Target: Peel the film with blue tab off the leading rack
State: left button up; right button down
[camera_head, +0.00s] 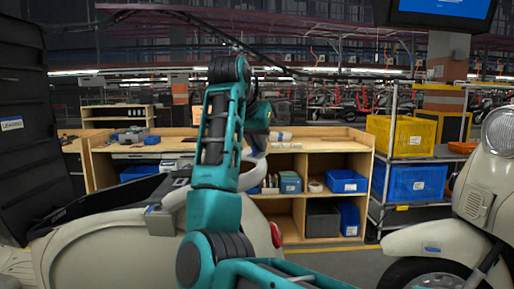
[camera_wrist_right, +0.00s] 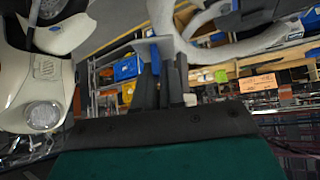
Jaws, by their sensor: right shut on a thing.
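A cream scooter body (camera_head: 110,235) with a black seat stands at the left, and a pale grey curved rail (camera_head: 255,172) rises at its rear. A grey block (camera_head: 160,220) sits at the rail's left end. In the wrist view, the rail (camera_wrist_right: 235,52) arches beyond my right gripper (camera_wrist_right: 163,65). My teal right arm hides the gripper's fingertips in the head view. My left gripper is out of view.
A dark panel (camera_head: 20,75) with a small white label stands at far left. A second cream scooter (camera_head: 480,205) is at right. Behind are a wooden shelf unit (camera_head: 308,137) with bins, and a metal rack with a yellow crate (camera_head: 403,137) and blue crates.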

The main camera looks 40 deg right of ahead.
jog(key=shift+r, duration=0.15)
jog(key=s+a+r, duration=0.2)
jog(key=s+r, duration=0.1)
jog(key=r, duration=0.3)
jog(key=shift+a+r, duration=0.3)
jog(key=shift+r, duration=0.1)
jog(key=shift+s, duration=0.1)
jog(key=s+a+r, duration=0.2)
jog(key=s+r, duration=0.1)
jog(key=r, duration=0.4)
jog(key=shift+a, duration=0.25)
jog(key=shift+f, duration=0.1)
dwell(0.5)
